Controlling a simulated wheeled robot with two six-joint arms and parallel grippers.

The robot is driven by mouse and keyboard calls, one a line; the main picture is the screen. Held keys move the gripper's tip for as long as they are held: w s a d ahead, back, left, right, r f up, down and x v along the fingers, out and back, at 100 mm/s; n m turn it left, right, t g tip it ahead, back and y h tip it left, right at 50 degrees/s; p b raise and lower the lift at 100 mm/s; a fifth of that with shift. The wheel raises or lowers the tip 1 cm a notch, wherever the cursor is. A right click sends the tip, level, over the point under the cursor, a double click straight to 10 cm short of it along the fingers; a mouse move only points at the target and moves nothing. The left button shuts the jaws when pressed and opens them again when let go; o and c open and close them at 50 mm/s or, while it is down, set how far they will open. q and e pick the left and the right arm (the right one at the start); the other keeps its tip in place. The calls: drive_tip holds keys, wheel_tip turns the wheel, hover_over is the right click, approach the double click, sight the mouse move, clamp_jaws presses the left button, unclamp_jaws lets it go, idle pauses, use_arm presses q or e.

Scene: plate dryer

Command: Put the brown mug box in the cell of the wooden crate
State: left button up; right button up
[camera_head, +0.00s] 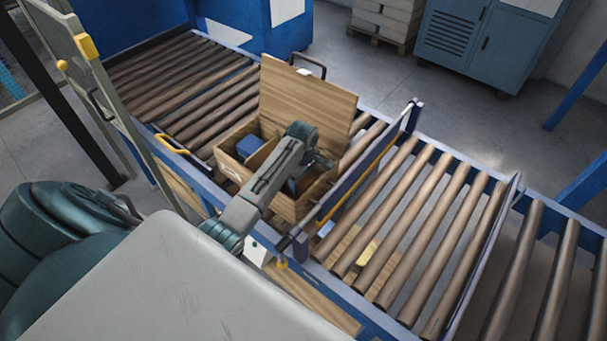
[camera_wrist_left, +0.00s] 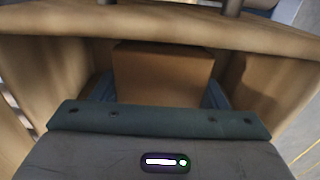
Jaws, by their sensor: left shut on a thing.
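The wooden crate (camera_head: 283,207) stands open on the roller conveyor, with its lid (camera_head: 300,98) raised at the back. My left arm reaches over the crate, and the left gripper (camera_head: 300,183) is down inside its right part. In the left wrist view the brown mug box (camera_wrist_left: 163,75) sits between the two blue-grey fingers, which are shut on it. The crate's wooden walls (camera_wrist_left: 160,28) surround the box there. The box's underside is hidden, so I cannot tell whether it touches the crate floor. In the head view the arm hides the box. My right gripper is not in view.
A blue item (camera_head: 249,145) lies in the crate's left part. A blue barrier with a yellow edge (camera_head: 355,185) stands just right of the crate. Rollers (camera_head: 410,225) extend to the right.

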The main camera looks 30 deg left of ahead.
use_arm(q)
drive_tip(key=o, duration=1.3)
drive_tip(key=shift+s, duration=0.1)
